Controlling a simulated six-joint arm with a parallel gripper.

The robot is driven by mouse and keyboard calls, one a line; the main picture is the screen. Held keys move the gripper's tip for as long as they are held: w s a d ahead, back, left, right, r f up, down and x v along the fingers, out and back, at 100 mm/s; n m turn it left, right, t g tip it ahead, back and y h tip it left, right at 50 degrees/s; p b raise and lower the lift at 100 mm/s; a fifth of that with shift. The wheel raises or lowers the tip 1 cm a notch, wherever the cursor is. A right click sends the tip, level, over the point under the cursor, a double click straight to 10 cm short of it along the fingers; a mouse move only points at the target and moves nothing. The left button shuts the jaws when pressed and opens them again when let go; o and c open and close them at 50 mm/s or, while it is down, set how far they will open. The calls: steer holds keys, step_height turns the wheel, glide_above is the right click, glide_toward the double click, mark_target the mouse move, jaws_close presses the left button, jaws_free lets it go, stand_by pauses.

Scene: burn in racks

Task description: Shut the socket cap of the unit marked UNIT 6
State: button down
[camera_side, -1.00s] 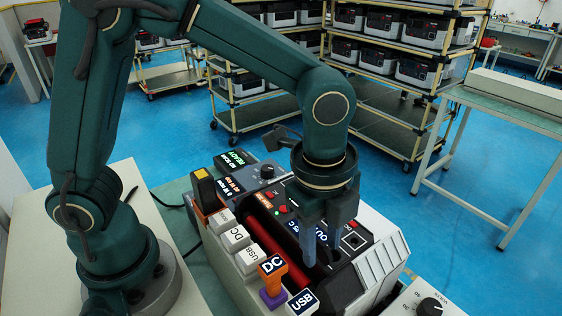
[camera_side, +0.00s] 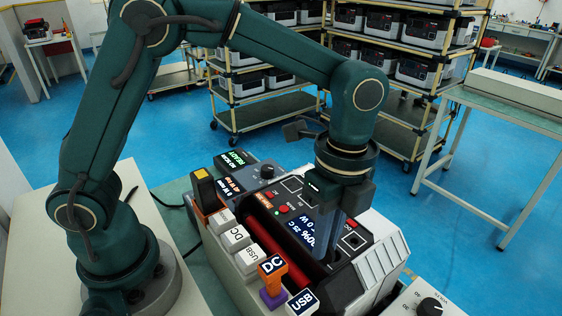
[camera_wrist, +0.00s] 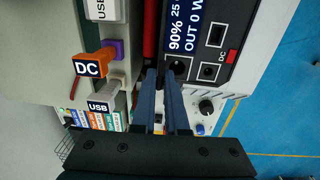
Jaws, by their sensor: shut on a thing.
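A power unit with a dark top panel and a pale ribbed side (camera_side: 378,268) stands under my gripper. Its display (camera_wrist: 181,32) reads 90%, 25 and OUT 0 W in the wrist view. A round socket (camera_wrist: 178,67) in a white outline lies beside my fingertips. A smaller round port (camera_wrist: 208,72) and a rectangular port (camera_wrist: 216,35) are to its right. My gripper (camera_wrist: 162,76) points at the panel edge by the round socket. Its fingers are closed in on something I cannot make out. I cannot pick out the cap or read a UNIT 6 mark.
A red bar (camera_side: 262,240) runs beside the panel. A READY display box (camera_side: 236,163) is behind. Racks (camera_side: 265,110) stand farther back.

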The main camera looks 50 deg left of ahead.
steer(key=shift+w+f+g, duration=0.1)
steer(key=shift+w+g, duration=0.3)
steer(key=shift+g, duration=0.45)
steer(key=shift+w+f+g, duration=0.1)
steer(key=shift+w+g, duration=0.25)
steer(key=shift+g, duration=0.5)
steer(key=shift+w+g, duration=0.1)
steer(key=shift+g, duration=0.2)
steer(key=shift+r, duration=0.1)
steer(key=c, duration=0.9)
jaws_free()
